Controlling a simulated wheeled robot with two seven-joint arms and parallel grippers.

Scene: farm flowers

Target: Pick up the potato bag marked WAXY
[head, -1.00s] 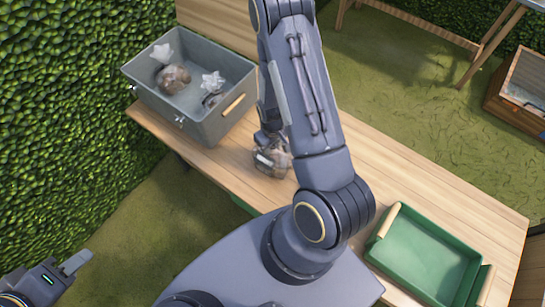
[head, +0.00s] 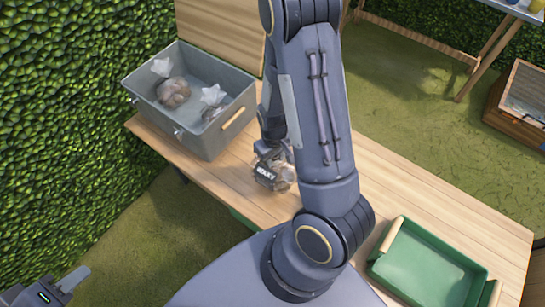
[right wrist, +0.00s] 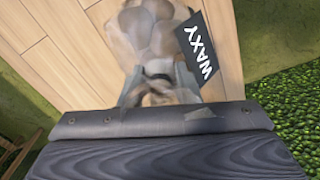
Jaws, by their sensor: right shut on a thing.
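The potato bag marked WAXY (head: 272,176) is a clear bag of brown potatoes with a dark label. It is at the wooden table, right of the grey crate. The right wrist view shows its potatoes (right wrist: 150,35) and the label reading WAXY. My right gripper (head: 270,150) is shut on the bag's gathered top; its fingertips also show in the right wrist view (right wrist: 160,88). I cannot tell whether the bag touches the table. My left gripper (head: 72,281) is at the bottom left corner, away from the table, and its opening is unclear.
The grey crate (head: 205,140) holds two more bags, one at the back left (head: 173,92) and one at the right (head: 212,103). An empty green tray (head: 425,265) with wooden handles sits at the table's right end. The wooden table (head: 400,175) is bare between. A hedge borders the left.

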